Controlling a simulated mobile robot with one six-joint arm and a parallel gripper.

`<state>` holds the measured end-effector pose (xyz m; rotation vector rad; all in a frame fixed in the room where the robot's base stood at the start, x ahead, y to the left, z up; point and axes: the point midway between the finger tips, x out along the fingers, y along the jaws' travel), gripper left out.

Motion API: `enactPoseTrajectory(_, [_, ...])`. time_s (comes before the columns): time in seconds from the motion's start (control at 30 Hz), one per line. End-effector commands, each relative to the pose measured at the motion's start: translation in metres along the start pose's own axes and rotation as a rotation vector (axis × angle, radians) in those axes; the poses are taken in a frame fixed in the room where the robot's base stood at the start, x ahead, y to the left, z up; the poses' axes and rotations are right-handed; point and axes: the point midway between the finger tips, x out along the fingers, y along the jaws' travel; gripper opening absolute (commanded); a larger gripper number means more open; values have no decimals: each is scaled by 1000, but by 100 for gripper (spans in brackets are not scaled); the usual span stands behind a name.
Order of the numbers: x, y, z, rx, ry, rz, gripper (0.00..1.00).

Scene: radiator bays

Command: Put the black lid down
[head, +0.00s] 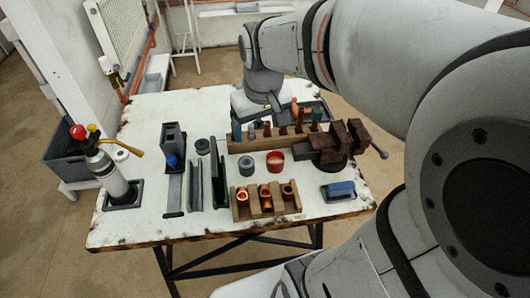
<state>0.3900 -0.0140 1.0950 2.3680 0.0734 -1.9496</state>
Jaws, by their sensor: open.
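A small black disc (202,146), which looks like the black lid, lies flat on the white worktable (140,215), left of centre. An open red tin (275,162) with a pale filling stands to its right, beside a grey ring-like cylinder (246,166). My gripper (256,114) is at the back of the table, above and behind a long wooden rack (262,143). It is open, and I see nothing held in it. Its fingertips are small and partly hidden by the rack's contents. The gripper is apart from the disc, farther back and to the right.
A gas torch (110,175) stands at the left edge. Dark upright strips (194,185) lie in front of the disc. A wooden block with copper fittings (265,203), a dark vise (335,145) and a blue-topped brush (340,190) fill the right. Bare tabletop shows at front left.

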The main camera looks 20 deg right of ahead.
Motion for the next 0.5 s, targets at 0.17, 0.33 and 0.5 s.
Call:
enactPoseTrajectory(0.17, [-2,-14,57,52,37,-2,82])
enactPoseTrajectory(0.33, [2,-20,84,81,53,-4,82])
enactPoseTrajectory(0.5, [3,-21,90,88,55,-5,82])
